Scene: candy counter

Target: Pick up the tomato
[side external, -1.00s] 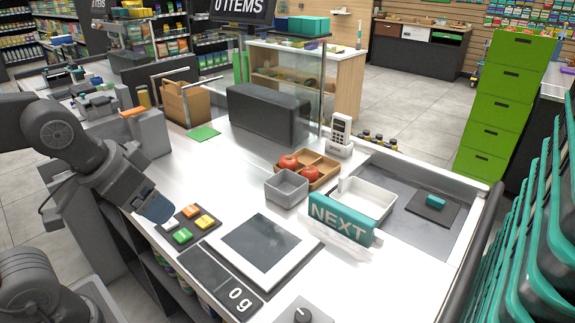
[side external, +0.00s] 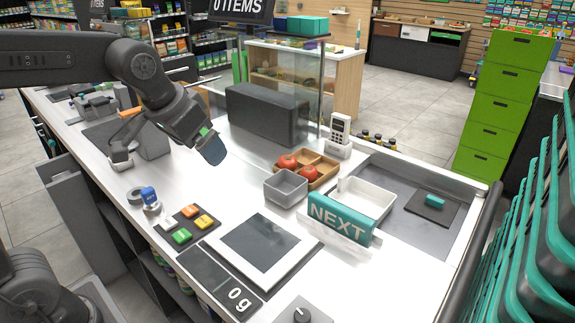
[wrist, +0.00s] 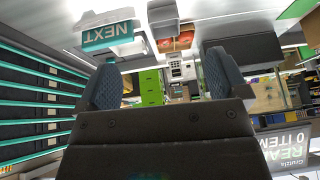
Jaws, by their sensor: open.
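Two red tomatoes sit in a wooden compartment tray (side external: 326,162) on the counter. One tomato (side external: 287,162) is at the tray's back left, the other tomato (side external: 309,174) nearer the front. In the wrist view the red of the tomatoes (wrist: 186,38) shows small near the top. My gripper (side external: 211,150) is up and left of the tray, above the counter, apart from it and empty. In the wrist view both dark fingers of my gripper (wrist: 163,78) stand wide apart with nothing between them.
A grey bin (side external: 286,188) stands right in front of the tray. A white bin (side external: 366,203), a NEXT sign (side external: 340,215) and a card terminal (side external: 340,132) are close on the right. A dark grey block (side external: 268,115) stands behind. Counter left of the tray is clear.

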